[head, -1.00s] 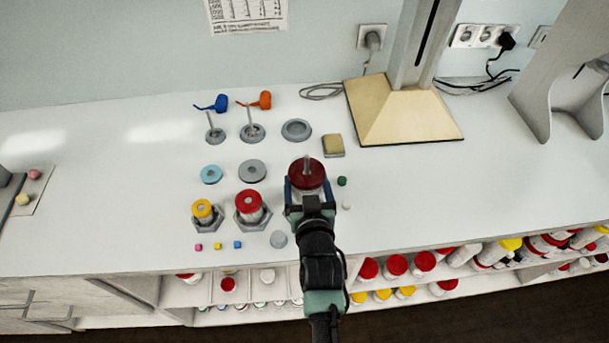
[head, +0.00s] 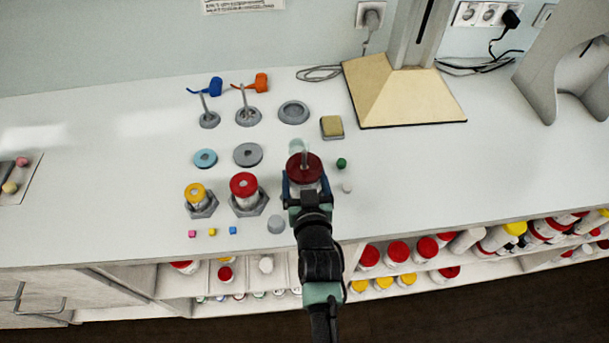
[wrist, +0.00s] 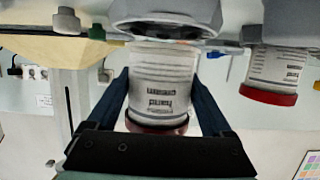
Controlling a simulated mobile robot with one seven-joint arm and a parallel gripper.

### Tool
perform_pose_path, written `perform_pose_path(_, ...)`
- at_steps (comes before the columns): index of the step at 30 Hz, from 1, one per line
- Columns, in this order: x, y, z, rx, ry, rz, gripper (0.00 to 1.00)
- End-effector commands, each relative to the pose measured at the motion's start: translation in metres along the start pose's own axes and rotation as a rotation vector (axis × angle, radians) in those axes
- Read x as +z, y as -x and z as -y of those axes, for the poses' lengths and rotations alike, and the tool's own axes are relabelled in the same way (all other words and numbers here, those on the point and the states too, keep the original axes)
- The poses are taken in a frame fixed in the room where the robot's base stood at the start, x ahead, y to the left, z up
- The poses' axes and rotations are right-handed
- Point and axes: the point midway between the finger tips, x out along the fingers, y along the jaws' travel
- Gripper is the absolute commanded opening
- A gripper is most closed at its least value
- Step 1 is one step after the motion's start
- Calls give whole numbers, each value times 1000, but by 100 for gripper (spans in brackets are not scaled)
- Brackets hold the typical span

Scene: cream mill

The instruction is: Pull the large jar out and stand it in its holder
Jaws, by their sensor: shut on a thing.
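The large jar (wrist: 160,85), white with printed text, is between the two fingers of my gripper (wrist: 160,105). My gripper is shut on it. Its dark red lid (head: 305,168) faces up in the head view, with a metal pin standing on it. The wrist picture is upside down, so the lid shows at the bottom. A grey holder (wrist: 165,22) is at the jar's base end in the wrist view. I cannot tell whether the jar is seated in it or just above it. In the head view my gripper (head: 305,190) and the jar hide that spot.
A red-lidded jar (head: 245,187) and a yellow-lidded jar (head: 197,194) stand in grey hexagonal holders to the left. A green piece (head: 341,163) and a white piece (head: 347,188) lie close right. A sponge (head: 332,127) is behind.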

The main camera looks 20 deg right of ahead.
Motion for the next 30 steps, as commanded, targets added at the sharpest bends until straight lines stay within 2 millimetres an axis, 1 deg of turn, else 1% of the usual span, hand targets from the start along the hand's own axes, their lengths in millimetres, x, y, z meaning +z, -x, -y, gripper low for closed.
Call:
perform_pose_path(11,-1,0,0,0,0,-3,18)
perform_pose_path(30,11,-4,0,0,0,-3,18)
